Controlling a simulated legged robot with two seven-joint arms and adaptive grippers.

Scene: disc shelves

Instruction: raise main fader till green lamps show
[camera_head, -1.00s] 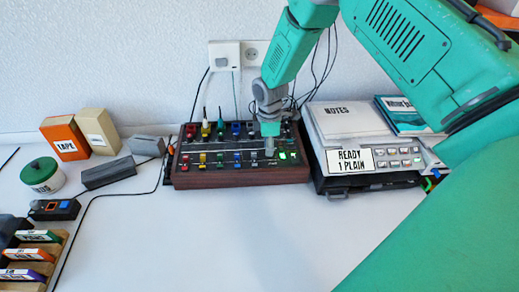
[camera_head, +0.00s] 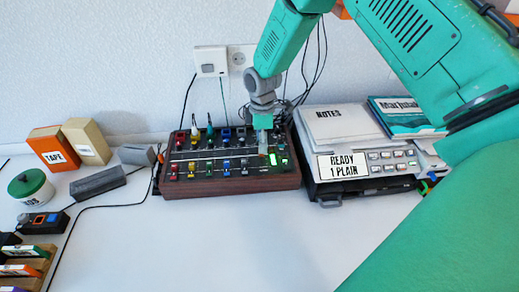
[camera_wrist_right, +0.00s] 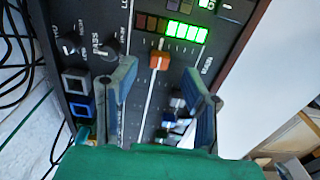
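The mixer (camera_head: 230,184) is a dark panel in a brown wooden case against the wall. In the right wrist view the main fader's orange cap (camera_wrist_right: 159,61) sits on a pale slot, near a lamp row. Green lamps (camera_wrist_right: 186,32) glow on the right of that row; dark reddish lamps (camera_wrist_right: 150,22) are on its left. My right gripper (camera_head: 263,148) is over the mixer's right part. In the wrist view its two fingers (camera_wrist_right: 160,72) stand apart on either side of the cap, with gaps visible. My left gripper is not in view.
A grey machine (camera_head: 385,190) labelled "READY 1 PLAIN" stands close right of the mixer, with notes (camera_head: 342,124) on top. Black cables hang behind. Boxes (camera_head: 52,150), a green-lidded jar (camera_head: 30,188) and a grey block (camera_head: 98,182) lie left. The front table (camera_head: 240,240) is clear.

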